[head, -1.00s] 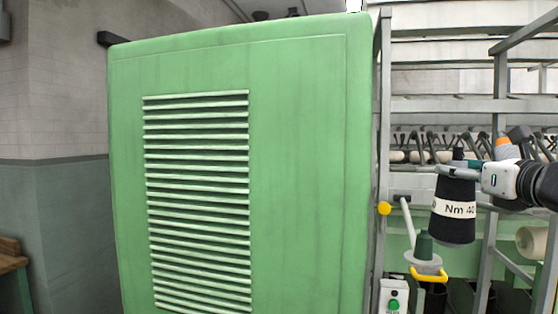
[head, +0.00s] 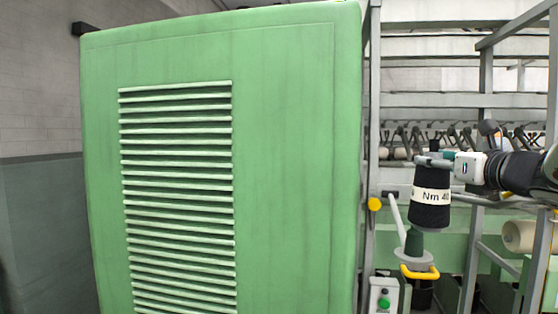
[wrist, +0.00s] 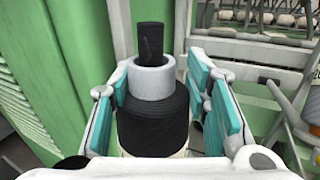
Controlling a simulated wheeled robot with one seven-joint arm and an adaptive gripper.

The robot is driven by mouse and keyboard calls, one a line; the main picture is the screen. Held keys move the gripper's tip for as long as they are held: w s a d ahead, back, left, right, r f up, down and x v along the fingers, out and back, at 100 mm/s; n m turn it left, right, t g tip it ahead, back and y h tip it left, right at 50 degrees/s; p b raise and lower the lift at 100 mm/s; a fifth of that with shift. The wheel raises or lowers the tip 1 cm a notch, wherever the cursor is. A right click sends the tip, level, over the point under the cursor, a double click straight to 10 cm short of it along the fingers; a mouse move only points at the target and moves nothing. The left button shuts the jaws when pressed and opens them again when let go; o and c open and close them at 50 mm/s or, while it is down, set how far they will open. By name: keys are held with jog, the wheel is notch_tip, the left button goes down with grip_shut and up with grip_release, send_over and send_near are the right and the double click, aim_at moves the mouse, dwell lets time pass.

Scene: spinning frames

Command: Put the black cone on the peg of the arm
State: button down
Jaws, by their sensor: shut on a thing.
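The black cone (head: 432,214), with a white "Nm 40" band, hangs upright in my gripper (head: 436,160), which is shut around its upper part. In the wrist view, the teal finger pads (wrist: 218,100) stand on both sides of the cone (wrist: 152,122); a grey collar and a narrow dark piece stick up from its top. The dark green peg (head: 414,243) stands on a grey disc (head: 405,257) of the arm. The cone's lower edge is at about the peg's top in the head view, with the peg left of its middle. Whether the peg's tip is inside is hidden.
A large green cabinet (head: 290,170) fills the left and middle. A yellow handle (head: 420,273) lies below the disc. A pale rod (head: 396,218) leans left of the peg. Grey frame posts (head: 480,160) and a pale bobbin (head: 518,236) are at right.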

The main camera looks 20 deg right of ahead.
jog(key=shift+w+d+b, duration=0.95)
jog(key=shift+w+d, duration=1.35)
jog(key=shift+w, duration=1.45)
jog(key=shift+f+b, duration=2.6)
jog(key=shift+f, duration=2.2)
jog(key=shift+a+f, duration=0.1)
jog(key=c, duration=0.8)
grip_release()
jog(key=shift+s, duration=0.1)
jog(key=s, duration=0.4)
jog(key=s+a, duration=0.1)
jog(key=s, duration=0.6)
jog(key=shift+s+a, duration=0.35)
jog(key=shift+a, duration=0.05)
